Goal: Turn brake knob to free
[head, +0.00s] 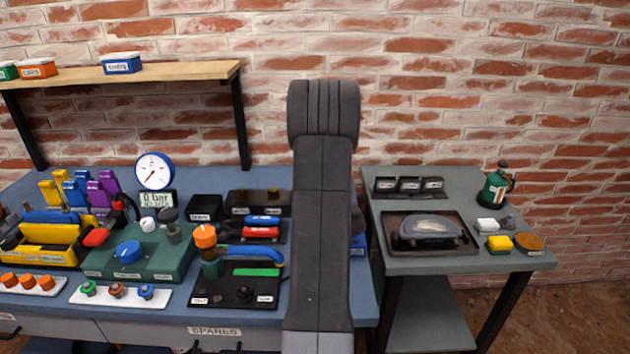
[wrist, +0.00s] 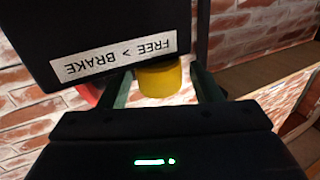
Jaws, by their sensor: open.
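In the wrist view, a yellow knob (wrist: 160,79) shows below a dark box (wrist: 100,25). The box carries a white label (wrist: 113,56) reading "FREE > BRAKE", upside down in this picture. My gripper (wrist: 162,88) is open, with one dark green finger on each side of the yellow knob. I cannot tell whether the fingers touch it or how far they reach along it. The knob's pointer or setting does not show. In the head view, my arm stands up in the middle; my gripper, the box and the knob cannot be made out there.
In the head view, a blue bench (head: 340,300) holds a green unit with a blue dial (head: 129,251), a pressure gauge (head: 155,171) and a black panel (head: 238,289). A grey table (head: 410,262) with a tray stands right. A brick wall (head: 440,100) is behind, with a shelf (head: 190,72) at left.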

